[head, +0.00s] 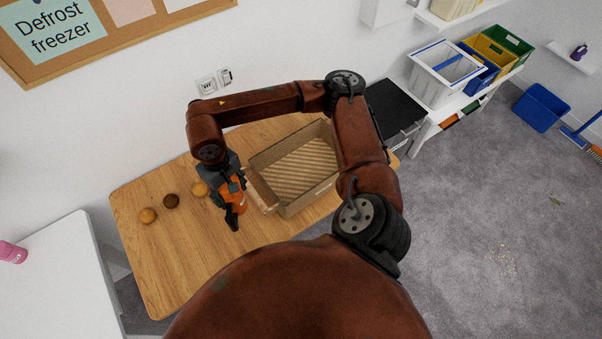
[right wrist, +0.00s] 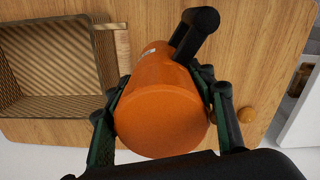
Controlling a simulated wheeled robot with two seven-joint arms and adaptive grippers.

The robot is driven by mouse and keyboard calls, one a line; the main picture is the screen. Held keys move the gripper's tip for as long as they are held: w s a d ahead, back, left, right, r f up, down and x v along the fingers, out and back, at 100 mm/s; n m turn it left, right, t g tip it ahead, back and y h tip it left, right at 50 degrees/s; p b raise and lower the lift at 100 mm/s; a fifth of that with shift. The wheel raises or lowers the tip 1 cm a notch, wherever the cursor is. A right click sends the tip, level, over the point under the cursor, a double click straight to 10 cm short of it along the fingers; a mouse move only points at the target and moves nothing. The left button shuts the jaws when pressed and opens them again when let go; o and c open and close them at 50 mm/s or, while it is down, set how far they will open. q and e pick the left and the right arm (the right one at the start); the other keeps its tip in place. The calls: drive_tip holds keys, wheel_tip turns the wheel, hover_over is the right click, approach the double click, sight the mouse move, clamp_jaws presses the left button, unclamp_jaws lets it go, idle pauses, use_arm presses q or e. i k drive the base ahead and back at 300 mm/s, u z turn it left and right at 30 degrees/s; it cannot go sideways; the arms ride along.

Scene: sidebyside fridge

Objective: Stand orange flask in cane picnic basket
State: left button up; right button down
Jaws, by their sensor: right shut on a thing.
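The orange flask (head: 238,203) is between the fingers of my right gripper (head: 233,200), left of the basket in the head view. The right wrist view shows the flask (right wrist: 160,105) large and close, with a dark handle at its upper right and a green-and-black finger on each side. My right gripper (right wrist: 160,125) is shut on it. Whether the flask's base touches the table is hidden. The cane picnic basket (head: 312,200) stands on the wooden table, open and empty in what shows. It is at the left in the right wrist view (right wrist: 105,60). My left gripper is not in view.
Several round buns (head: 148,215) lie on the wooden table (head: 165,265) left of the flask. The basket's handle (right wrist: 122,45) faces the flask. A white surface (head: 60,285) stands at the left. A shelf with bins (head: 445,75) is at the upper right. The table's front left is clear.

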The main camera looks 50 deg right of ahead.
sight(311, 167)
drive_tip(key=u, duration=2.45)
drive_tip(key=k, duration=1.45)
drive_tip(key=z, duration=2.5)
